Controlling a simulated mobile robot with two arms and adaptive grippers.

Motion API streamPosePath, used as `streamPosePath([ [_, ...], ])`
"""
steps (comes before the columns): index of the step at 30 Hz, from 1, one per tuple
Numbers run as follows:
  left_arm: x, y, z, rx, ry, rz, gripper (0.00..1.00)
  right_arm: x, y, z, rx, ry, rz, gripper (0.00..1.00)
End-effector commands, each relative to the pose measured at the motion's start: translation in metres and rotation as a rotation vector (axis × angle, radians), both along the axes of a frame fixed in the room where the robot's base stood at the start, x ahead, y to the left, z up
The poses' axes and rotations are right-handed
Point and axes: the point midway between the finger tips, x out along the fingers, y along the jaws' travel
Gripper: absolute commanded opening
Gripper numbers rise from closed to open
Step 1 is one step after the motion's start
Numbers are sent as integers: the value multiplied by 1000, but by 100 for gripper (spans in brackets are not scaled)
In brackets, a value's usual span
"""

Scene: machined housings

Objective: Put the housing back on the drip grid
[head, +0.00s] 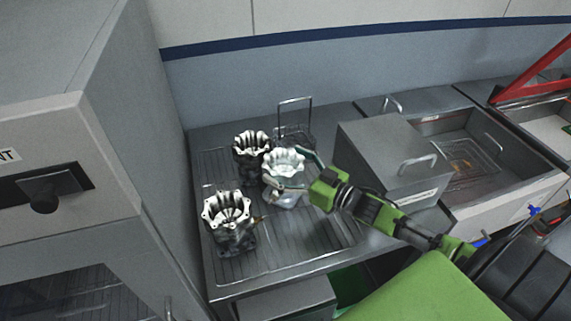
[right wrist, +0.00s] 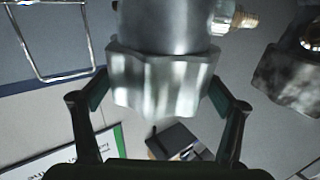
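A pale metal housing (head: 284,163) with a scalloped rim stands upright over the drip grid (head: 300,245). My right gripper (head: 289,168) reaches in from the right, one finger on the far side and one on the near side. In the right wrist view the fingertips (right wrist: 160,80) press against both sides of the housing (right wrist: 160,85), so the gripper is shut on it. I cannot tell whether its base touches the grid. Two darker-bodied housings stand on the grid, one behind left (head: 251,146) and one in front left (head: 229,215). My left gripper is out of view.
A wire basket (head: 294,130) with a tall handle is at the back of the grid. A grey lidded box (head: 385,150) and an open tank (head: 480,140) are to the right. A large grey cabinet (head: 90,180) stands left. The grid's front right part is clear.

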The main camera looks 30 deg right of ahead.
Motion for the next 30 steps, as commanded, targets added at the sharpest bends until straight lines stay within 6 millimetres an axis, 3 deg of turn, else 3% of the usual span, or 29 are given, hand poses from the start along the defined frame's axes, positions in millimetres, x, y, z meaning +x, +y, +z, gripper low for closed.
streamPosePath([
  [14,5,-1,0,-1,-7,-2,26,-5,-2,0,-1,2,0,95],
  [30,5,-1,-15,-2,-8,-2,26,-81,-31,-2,-1,4,0,95],
])
